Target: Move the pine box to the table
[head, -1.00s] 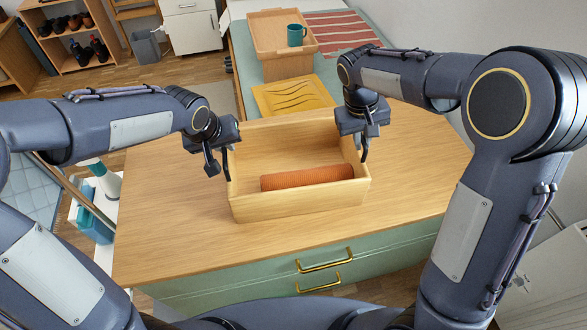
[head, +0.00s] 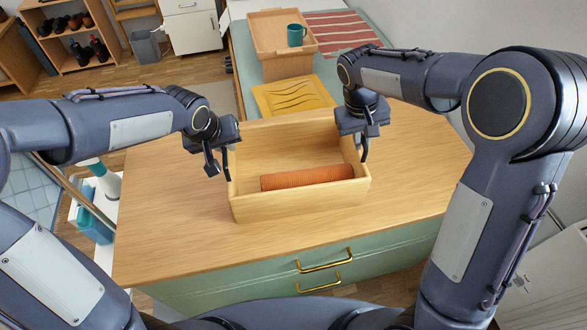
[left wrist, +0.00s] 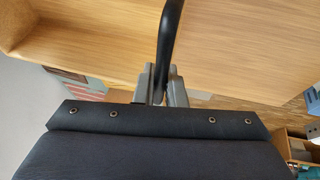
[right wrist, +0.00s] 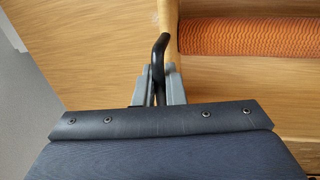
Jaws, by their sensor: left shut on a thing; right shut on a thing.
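The pine box (head: 297,204) is an open, light wooden box on, or just above, the wooden top of a green drawer cabinet. An orange textured roll (head: 307,178) lies inside it; the roll also shows in the right wrist view (right wrist: 250,37). My left gripper (head: 221,160) is at the box's left side, shut on a black bar handle (left wrist: 170,40). My right gripper (head: 362,145) is at its right side, shut on a matching black handle (right wrist: 159,55). The box looks level. I cannot tell whether its underside touches the top.
The wooden top (head: 175,220) is bare around the box. Gold drawer handles (head: 324,262) face me.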

